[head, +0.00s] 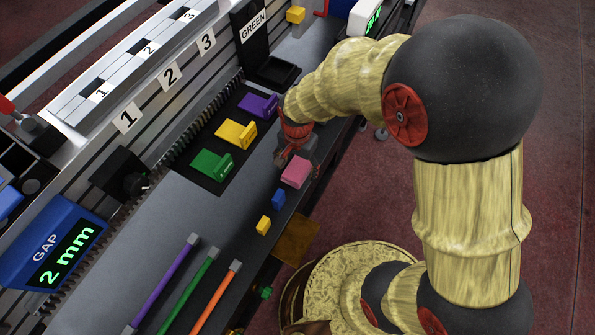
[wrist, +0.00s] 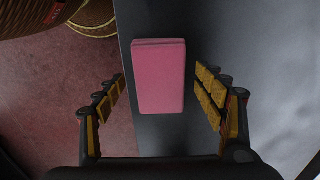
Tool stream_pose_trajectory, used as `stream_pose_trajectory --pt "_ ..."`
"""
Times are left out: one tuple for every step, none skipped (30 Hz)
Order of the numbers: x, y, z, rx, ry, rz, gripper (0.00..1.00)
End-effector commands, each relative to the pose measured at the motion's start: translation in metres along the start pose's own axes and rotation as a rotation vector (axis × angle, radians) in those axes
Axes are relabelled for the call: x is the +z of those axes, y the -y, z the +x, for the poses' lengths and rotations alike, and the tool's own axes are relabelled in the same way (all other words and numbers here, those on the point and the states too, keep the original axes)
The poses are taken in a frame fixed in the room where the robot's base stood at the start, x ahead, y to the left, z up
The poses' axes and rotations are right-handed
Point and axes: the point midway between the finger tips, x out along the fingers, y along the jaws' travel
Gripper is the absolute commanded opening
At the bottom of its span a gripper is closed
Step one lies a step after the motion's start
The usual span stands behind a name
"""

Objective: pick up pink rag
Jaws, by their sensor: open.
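The pink rag (head: 296,172) is a small folded block near the right edge of the dark table in the head view. In the wrist view the pink rag (wrist: 158,78) lies upright in the picture, between and ahead of the two fingers. My gripper (head: 295,155) is beside it in the head view, its red and grey end close to the rag. In the wrist view my gripper (wrist: 163,98) is open, with a yellow-padded finger on each side. Gaps show between the rag and both fingers. Nothing is held.
Colored rods (head: 185,290) lie nearer. The table edge (wrist: 128,40) runs close beside the rag.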

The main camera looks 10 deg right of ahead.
Motion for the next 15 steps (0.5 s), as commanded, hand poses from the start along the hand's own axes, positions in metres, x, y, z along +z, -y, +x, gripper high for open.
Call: stream_pose_trajectory --pt "-0.0002 0.0002 0.0016 0.0 0.0 0.0 0.7" --pt "-0.0002 0.0003 0.0013 -0.001 0.0 0.0 0.7" --pt "-0.0002 0.0003 0.0007 -0.001 -0.001 0.0 0.7" --pt "-0.0002 0.0003 0.0004 -0.001 -0.001 0.0 0.7" --pt "-0.0002 0.0003 0.0003 -0.001 -0.001 0.0 0.7" --pt "-0.0002 0.0003 0.0002 -0.001 -0.001 0.0 0.7" --pt "-0.0002 0.0003 0.0002 -0.001 -0.001 0.0 0.69" --pt "-0.0002 0.0002 0.0002 -0.001 -0.001 0.0 0.67" --pt "-0.0002 0.0002 0.0002 -0.001 0.0 0.0 0.65" --pt "-0.0002 0.0002 0.0002 -0.001 0.0 0.0 0.63" --pt "-0.0002 0.0002 0.0001 -0.001 0.0 0.0 0.61" --pt "-0.0002 0.0002 0.0002 -0.001 0.0 0.0 0.59" --pt "-0.0001 0.0002 0.0002 -0.001 0.0 0.0 0.57" --pt "-0.0001 0.0002 0.0002 -0.001 0.0 0.0 0.56" --pt "-0.0001 0.0002 0.0002 -0.001 0.0 0.0 0.53"
